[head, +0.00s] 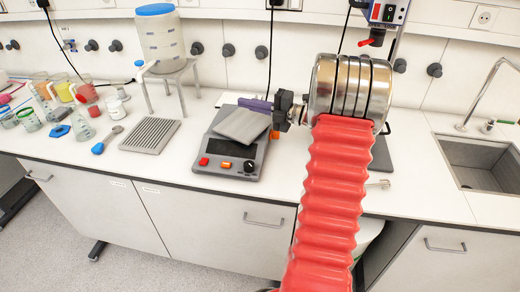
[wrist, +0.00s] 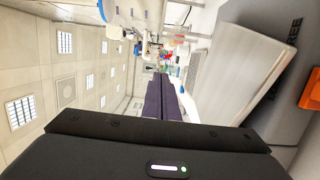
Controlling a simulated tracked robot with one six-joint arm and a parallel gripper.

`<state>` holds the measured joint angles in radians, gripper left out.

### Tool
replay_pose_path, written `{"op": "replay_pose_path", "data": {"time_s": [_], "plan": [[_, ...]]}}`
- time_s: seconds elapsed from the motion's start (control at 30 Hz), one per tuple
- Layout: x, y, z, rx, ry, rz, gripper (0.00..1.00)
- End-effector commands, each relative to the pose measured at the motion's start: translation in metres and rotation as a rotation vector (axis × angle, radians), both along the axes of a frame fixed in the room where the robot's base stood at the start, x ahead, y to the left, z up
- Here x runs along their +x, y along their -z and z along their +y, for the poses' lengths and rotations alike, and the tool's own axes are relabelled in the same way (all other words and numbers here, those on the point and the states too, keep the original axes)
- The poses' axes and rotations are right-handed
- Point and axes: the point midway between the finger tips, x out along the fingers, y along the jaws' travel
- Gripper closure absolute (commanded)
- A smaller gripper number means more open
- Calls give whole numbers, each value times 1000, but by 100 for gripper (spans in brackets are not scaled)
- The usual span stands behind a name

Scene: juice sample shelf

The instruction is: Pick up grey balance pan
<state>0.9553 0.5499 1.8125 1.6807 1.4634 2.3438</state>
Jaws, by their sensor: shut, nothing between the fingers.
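The grey balance pan (head: 242,124) is a flat square plate on top of the dark grey balance (head: 221,171). It sits askew and looks a little tilted. The pan also shows in the wrist view (wrist: 236,72), to the right of the fingers, with the balance body (wrist: 284,100) beyond it. My gripper (head: 246,102) has purple fingers and lies at the pan's back edge in the head view. In the wrist view the two fingers (wrist: 160,82) are together with nothing between them. Whether they touch the pan I cannot tell.
A ribbed grey rack (head: 150,135) and a blue-ended spoon (head: 107,140) lie left of the balance. Several juice beakers (head: 62,92) stand further left. A blue-lidded tank (head: 160,40) stands behind on a metal stand. A sink (head: 485,160) is at the right.

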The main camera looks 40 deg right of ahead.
Motion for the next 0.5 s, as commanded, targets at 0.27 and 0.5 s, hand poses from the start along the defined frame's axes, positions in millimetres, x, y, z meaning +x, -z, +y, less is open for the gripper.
{"op": "replay_pose_path", "data": {"time_s": [0.27,0.5], "plan": [[-41,-1,14,1,2,0,100],[-76,0,25,1,2,0,100]]}}
